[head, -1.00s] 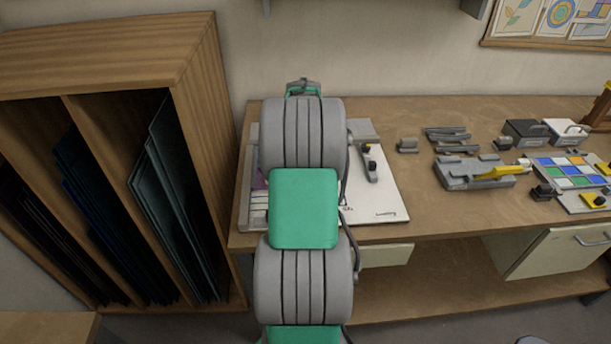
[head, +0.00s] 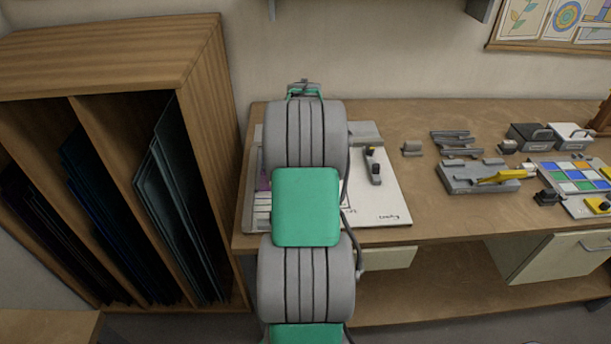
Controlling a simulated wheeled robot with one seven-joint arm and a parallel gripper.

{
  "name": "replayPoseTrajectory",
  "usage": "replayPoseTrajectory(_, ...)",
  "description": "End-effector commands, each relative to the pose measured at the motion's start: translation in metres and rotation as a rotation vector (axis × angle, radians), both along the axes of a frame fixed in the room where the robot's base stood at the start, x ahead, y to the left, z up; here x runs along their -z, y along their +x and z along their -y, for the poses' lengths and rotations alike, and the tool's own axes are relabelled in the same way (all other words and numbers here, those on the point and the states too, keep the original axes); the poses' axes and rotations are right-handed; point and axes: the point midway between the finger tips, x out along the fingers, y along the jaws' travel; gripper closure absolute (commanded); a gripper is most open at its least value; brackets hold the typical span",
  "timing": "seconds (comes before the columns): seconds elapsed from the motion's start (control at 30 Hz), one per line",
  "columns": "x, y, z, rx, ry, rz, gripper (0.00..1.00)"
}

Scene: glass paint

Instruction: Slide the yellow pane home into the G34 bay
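My arm rises through the middle of the head view and ends over the left part of the workbench. My gripper does not show; my own arm hides it or it is out of sight. No pane that I can identify as the yellow one shows clearly. The rack (head: 206,52) at the left has tall bays with dark, blue and teal sheets standing in them. I see no readable G34 mark, so I cannot tell which bay it is.
The workbench (head: 425,225) holds a white board (head: 385,205) partly behind my arm, a small grey-black tool (head: 373,168), and a grey fixture (head: 460,180) with a yellow-handled tool (head: 503,176). A tray of coloured squares (head: 580,180) lies at the right.

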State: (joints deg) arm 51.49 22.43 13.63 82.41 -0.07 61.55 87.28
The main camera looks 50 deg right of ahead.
Motion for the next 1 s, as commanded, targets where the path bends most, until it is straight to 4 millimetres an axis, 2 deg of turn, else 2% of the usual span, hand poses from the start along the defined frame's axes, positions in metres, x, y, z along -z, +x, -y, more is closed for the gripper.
replayPoseTrajectory(0.6, -0.0008, 0.0033, -0.0004, -0.004, -0.002, 0.003, 1.00)
replayPoseTrajectory(0.63, -0.0007, 0.0035, -0.0001, -0.004, -0.002, 0.003, 0.80)
replayPoseTrajectory(0.93, -0.0003, 0.0017, 0.0007, 0.000, -0.002, 0.001, 0.55)
replayPoseTrajectory(1.0, -0.0002, 0.0016, 0.0008, 0.000, -0.002, 0.001, 0.55)
